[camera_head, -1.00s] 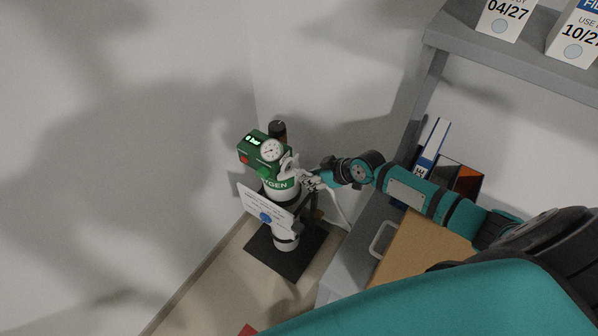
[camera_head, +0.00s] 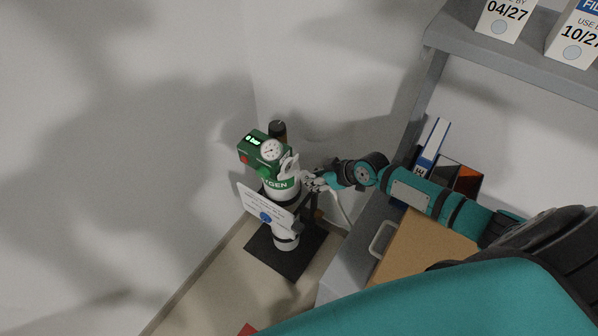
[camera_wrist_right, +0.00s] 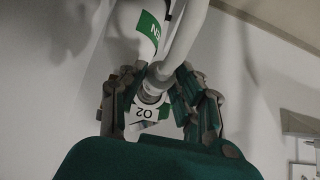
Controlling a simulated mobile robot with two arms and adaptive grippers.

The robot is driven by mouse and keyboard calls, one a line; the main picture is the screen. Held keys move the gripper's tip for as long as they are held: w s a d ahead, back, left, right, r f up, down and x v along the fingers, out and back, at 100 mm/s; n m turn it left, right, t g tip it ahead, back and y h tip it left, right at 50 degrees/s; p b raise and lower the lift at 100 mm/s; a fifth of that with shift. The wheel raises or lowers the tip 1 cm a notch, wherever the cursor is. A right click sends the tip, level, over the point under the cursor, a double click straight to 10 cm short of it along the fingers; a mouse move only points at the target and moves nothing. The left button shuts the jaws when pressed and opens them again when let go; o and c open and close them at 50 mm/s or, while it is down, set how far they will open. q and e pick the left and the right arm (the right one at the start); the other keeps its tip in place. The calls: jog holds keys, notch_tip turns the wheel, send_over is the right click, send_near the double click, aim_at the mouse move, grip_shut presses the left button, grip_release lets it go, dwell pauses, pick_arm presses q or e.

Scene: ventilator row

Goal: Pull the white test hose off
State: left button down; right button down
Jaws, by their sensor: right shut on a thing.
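The oxygen cylinder (camera_head: 286,233) stands upright in the corner, white with a green label. On top is a green regulator (camera_head: 252,153) with a round gauge (camera_head: 271,150) and a display reading 0 bar. My right gripper (camera_head: 312,181) is just right of the cylinder's upper part. In the right wrist view its fingers (camera_wrist_right: 160,102) are shut around a white end piece (camera_wrist_right: 148,110) marked O2 with a grey collar. The white test hose (camera_wrist_right: 186,38) curves up from there, and it also hangs below the gripper in the head view (camera_head: 341,208). Whether the end is still seated is unclear.
A sign (camera_head: 266,208) hangs on the cylinder's front, over a dark mat (camera_head: 288,262). A grey cabinet (camera_head: 352,262) with a cardboard box (camera_head: 425,243) and binders (camera_head: 432,146) stands right. A grey shelf (camera_head: 515,62) is above. The wall is close behind the cylinder.

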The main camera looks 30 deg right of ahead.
jog(key=shift+s+d+p, duration=0.15)
jog(key=shift+s+d, duration=0.25)
jog(key=shift+s, duration=0.3)
jog(key=shift+s+d+p, duration=0.1)
jog(key=shift+s+d, duration=0.3)
jog(key=shift+s, duration=0.25)
jog(key=shift+s+d+p, duration=0.15)
jog(key=shift+s+d, duration=0.25)
jog(key=shift+s, duration=0.3)
